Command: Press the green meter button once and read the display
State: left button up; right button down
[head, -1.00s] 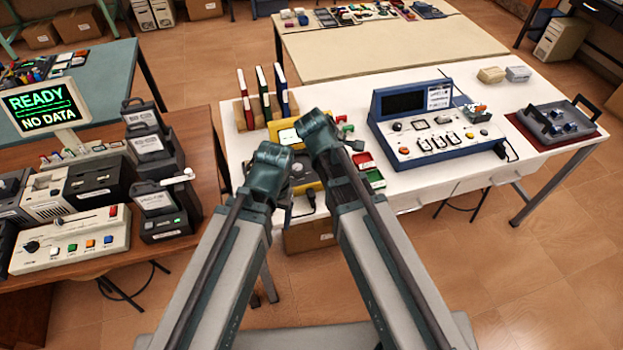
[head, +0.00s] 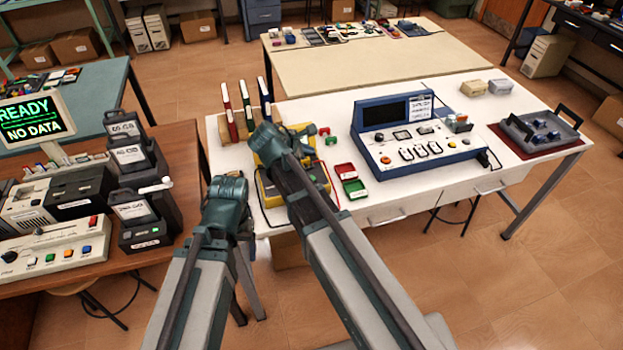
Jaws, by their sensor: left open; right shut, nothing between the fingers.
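The yellow meter (head: 264,192) is on the left part of the white table (head: 405,188). My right arm crosses in front of it and covers most of its face. Its display and green button cannot be seen. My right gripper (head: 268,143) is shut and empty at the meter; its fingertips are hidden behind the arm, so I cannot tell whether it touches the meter. My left gripper (head: 226,190) is open, left of the meter near the table's left front edge; its fingertips are also hidden.
Upright red, green and blue books (head: 247,108) stand behind the meter. Small red and green trays (head: 354,188) lie right of it. A blue console (head: 415,135) and a grey tray (head: 540,132) are further right. A READY / NO DATA screen (head: 33,118) stands left.

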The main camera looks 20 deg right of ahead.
jog(key=b, duration=0.8)
send_near(316, 175)
jog(key=shift+w+d+f, duration=0.5)
jog(key=shift+w+d, duration=0.05)
jog(key=shift+d, duration=0.15)
jog(key=shift+w+d+f, duration=0.5)
jog(key=shift+w+d, duration=0.05)
jog(key=shift+d, duration=0.1)
jog(key=shift+f+b, duration=0.1)
jog(key=shift+b, duration=0.2)
jog(key=shift+f+b, duration=0.3)
jog(key=shift+f+b, duration=0.45)
dwell(0.8)
dwell(0.3)
jog(key=shift+r+p, duration=0.95)
notch_tip(316, 175, up, 5)
jog(key=p, duration=0.5)
